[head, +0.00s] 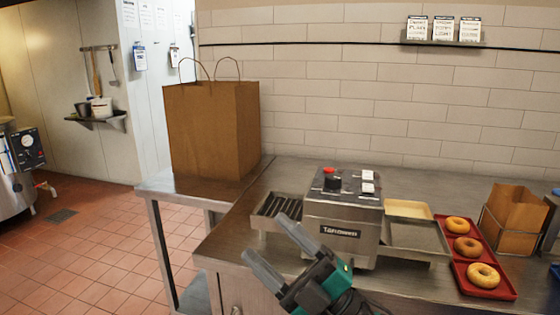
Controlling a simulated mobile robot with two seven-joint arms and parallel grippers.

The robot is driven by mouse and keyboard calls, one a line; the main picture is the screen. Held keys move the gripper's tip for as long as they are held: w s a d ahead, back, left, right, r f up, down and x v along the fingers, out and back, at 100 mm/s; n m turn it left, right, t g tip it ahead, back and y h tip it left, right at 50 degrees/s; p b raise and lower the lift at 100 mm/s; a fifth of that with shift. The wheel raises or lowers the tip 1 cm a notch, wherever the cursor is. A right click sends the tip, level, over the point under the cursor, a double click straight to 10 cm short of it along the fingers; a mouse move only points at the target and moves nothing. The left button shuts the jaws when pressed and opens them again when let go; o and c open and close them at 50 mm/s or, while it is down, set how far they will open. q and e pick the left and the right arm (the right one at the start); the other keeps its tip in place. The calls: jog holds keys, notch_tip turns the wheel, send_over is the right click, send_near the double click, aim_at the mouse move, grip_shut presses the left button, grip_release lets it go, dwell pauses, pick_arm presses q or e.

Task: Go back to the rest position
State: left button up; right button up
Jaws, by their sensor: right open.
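My right gripper (281,250) is at the bottom middle of the head view, in front of the steel machine. Its two grey fingers stand apart, point up and to the left, and hold nothing. The steel machine (340,225) with a red knob sits on the counter behind it. Three bagels lie on a red tray (505,288) at the right: a far one (457,225), a middle one (467,247) and a near one (483,276). My left gripper is not in view.
A large brown paper bag (212,130) stands on the steel side table at the left. A smaller brown bag (515,215) stands in a wire holder at the right. The kettle (15,185) is at the far left. The tiled floor (100,260) at the left is clear.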

jog(key=s+d+f+m+t+h, duration=0.1)
jog(key=d+f+m+t+h, duration=0.3)
jog(key=f+m+h, duration=0.5)
jog(key=d+f+m+t+h, duration=0.1)
jog(key=d+f+m+h, duration=0.6)
jog(key=f, duration=0.4)
jog(key=s+d+f+m+g+h, duration=0.2)
jog(key=s+d+f+m+g, duration=0.1)
jog(key=s+f, duration=0.3)
jog(key=s+d+f+m+g+h, duration=0.1)
jog(key=s+d+f+m+g, duration=0.1)
jog(key=s+d+f+m, duration=0.2)
jog(key=s+f, duration=0.3)
jog(key=f, duration=0.2)
jog(key=shift+d+f+g+h, duration=0.15)
jog(key=shift+d+g+h, duration=0.1)
jog(key=shift+g+h, duration=0.15)
jog(key=shift+s, duration=0.1)
